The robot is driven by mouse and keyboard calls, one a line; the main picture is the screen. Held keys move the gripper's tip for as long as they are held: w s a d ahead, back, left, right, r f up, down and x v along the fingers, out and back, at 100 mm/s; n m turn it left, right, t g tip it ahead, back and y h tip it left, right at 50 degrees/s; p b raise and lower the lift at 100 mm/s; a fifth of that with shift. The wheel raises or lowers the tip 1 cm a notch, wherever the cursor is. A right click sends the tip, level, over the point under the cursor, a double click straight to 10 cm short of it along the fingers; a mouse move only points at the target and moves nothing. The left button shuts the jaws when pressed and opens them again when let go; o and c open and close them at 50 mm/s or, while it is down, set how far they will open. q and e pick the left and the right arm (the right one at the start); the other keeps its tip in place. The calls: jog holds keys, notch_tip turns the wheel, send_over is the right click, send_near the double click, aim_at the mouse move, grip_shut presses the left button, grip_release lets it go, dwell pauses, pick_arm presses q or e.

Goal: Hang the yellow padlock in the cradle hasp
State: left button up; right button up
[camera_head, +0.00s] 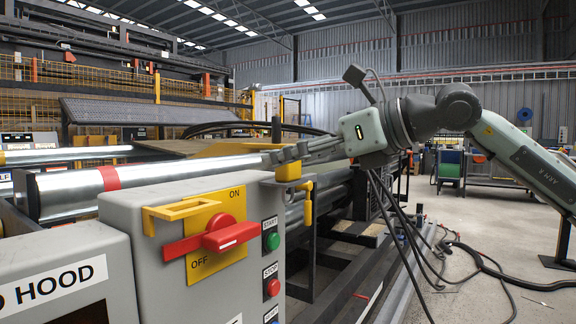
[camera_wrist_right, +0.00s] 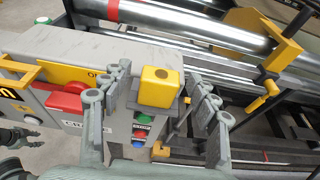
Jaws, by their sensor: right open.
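The yellow padlock (camera_head: 288,171) is a yellow block at the top right edge of the grey control box. In the right wrist view the padlock (camera_wrist_right: 160,86) stands between the spread fingers of my right gripper (camera_wrist_right: 164,100), which is open. Gaps show beside the padlock, and its shackle is not clearly visible. In the head view my right gripper (camera_head: 290,155) reaches in from the right, just behind the padlock. The cradle hasp (camera_head: 180,210) is a yellow bracket on the box front, above the red switch handle (camera_head: 212,238). A dark jointed part at the wrist view's lower left may be my left gripper (camera_wrist_right: 30,141).
The box (camera_head: 150,265) carries a green start button (camera_head: 272,241) and a red stop button (camera_head: 273,287). Long metal rollers (camera_head: 150,175) lie behind it. A yellow crank handle (camera_head: 307,203) is just right of the padlock. Black cables hang from my right wrist.

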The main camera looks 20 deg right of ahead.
jog(key=shift+w+a+f, duration=0.1)
jog(key=shift+w+a, duration=0.15)
jog(key=shift+w, duration=0.1)
jog(key=shift+c, duration=0.3)
jog(key=c, duration=1.3)
